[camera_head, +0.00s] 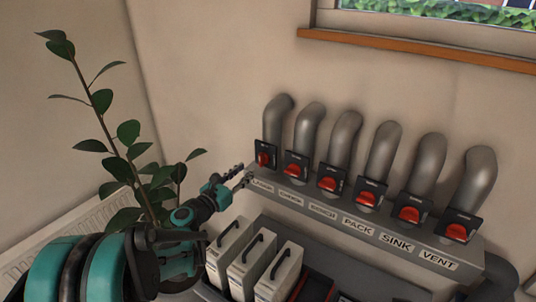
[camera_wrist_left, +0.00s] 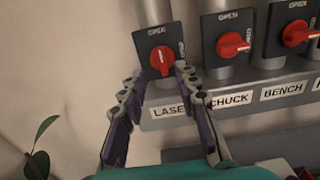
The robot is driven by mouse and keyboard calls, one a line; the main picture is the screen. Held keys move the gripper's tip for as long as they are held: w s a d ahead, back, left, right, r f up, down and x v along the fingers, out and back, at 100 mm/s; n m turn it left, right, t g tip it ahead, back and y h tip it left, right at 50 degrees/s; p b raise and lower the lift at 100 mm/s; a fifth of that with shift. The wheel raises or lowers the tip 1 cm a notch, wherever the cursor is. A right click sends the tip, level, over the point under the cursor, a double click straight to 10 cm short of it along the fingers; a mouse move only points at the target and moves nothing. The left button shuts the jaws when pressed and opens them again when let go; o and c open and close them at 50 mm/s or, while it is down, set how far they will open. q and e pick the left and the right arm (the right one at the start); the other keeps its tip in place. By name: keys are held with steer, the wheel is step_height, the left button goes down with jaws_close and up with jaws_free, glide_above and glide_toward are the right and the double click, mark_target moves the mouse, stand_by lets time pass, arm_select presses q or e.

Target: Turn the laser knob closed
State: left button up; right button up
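The laser knob (camera_head: 263,158) is a red handle on a black plate at the left end of the row, above the label "LASER". Its handle stands near vertical, unlike the other knobs. In the wrist view the knob (camera_wrist_left: 161,60) is ahead of my left gripper (camera_wrist_left: 159,76), with "OPEN" printed above it. The two fingers are spread apart, one to each lower side of the knob. I cannot tell whether they touch it. In the head view my left gripper (camera_head: 242,174) is just left of and below the knob. My right gripper is not in view.
The chuck knob (camera_wrist_left: 233,44) and bench knob (camera_wrist_left: 297,34) are to the right, with more knobs beyond. Grey pipes (camera_head: 347,135) rise behind them. A leafy plant (camera_head: 130,150) stands left of my arm. White binders (camera_head: 250,265) stand below the label ledge.

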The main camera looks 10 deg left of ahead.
mark_target(260, 159)
arm_select(q)
steer(key=b+x, duration=0.1)
steer(key=x, duration=0.6)
steer(key=shift+w+d, duration=0.1)
steer(key=shift+d, duration=0.05)
jaws_close()
